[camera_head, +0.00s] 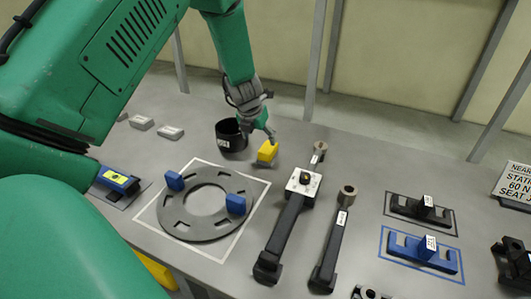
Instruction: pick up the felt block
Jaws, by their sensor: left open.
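A small yellow block (267,153) with a pale label lies on the grey bench, right of a black cup; it appears to be the felt block, though its material cannot be made out. My left gripper (268,134) reaches down from above, with its fingertips just above and behind the block. It is open and holds nothing that I can see. Whether a fingertip touches the block cannot be told. My right gripper is out of view.
The black cup (231,135) stands close left of the gripper. A slotted grey ring plate (204,224) with blue blocks lies in front. Long dark tools (288,224) lie to the right, with blue and black fixtures (422,250) beyond. Small grey blocks (170,131) sit at left.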

